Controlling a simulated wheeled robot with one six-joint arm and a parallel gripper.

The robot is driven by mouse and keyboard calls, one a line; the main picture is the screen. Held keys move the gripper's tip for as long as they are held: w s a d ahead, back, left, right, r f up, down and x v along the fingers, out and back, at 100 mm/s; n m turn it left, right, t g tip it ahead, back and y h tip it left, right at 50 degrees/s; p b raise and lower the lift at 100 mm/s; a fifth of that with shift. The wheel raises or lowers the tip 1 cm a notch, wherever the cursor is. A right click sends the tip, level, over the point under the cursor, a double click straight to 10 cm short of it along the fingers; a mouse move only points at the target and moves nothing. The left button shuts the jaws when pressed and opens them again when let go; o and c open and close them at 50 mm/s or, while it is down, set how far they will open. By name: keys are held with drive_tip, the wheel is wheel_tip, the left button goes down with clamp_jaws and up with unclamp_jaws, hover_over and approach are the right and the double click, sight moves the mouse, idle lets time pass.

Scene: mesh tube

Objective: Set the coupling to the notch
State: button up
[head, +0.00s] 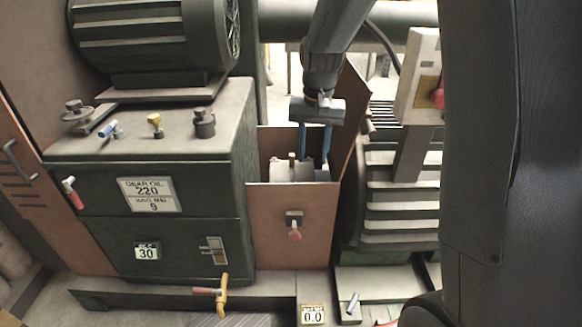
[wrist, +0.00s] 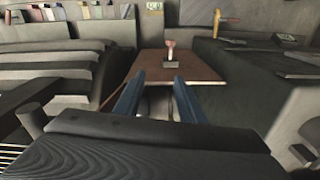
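My gripper (head: 313,155) hangs from above into the open top of the brown guard box. Its two blue fingers are apart, and in the wrist view (wrist: 159,78) they also stand apart with no object clearly held. A grey part (head: 290,172), which looks like the coupling, sits inside the box beside and below the fingers. In the wrist view the space between the fingers is dim and partly hidden by my gripper body.
The guard's front panel (head: 291,225) carries a red-handled latch (head: 294,231). A dark green gearbox (head: 150,190) stands close on the left, and a ribbed grey housing (head: 395,200) on the right. A raised brown lid (head: 350,105) stands just right of my gripper.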

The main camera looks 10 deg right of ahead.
sight(292, 155)
drive_tip(key=w+f+m+b, duration=0.2)
drive_tip(key=w+f+b, duration=0.1)
drive_tip(key=w, duration=0.5)
drive_tip(key=w+f+m+b, duration=0.1)
drive_tip(key=w+f+b, duration=0.3)
drive_tip(key=w, duration=0.5)
drive_tip(key=w+f+m+b, duration=0.2)
drive_tip(key=w+f, duration=0.3)
drive_tip(key=w, duration=0.4)
drive_tip(key=shift+w+d+f+m+b, duration=0.15)
drive_tip(key=shift+f+m+b, duration=0.15)
drive_tip(key=shift+b, duration=0.55)
drive_tip(key=shift+w+f, duration=0.2)
drive_tip(key=shift+f, duration=3.6)
drive_tip(key=shift+c, duration=0.2)
clamp_jaws()
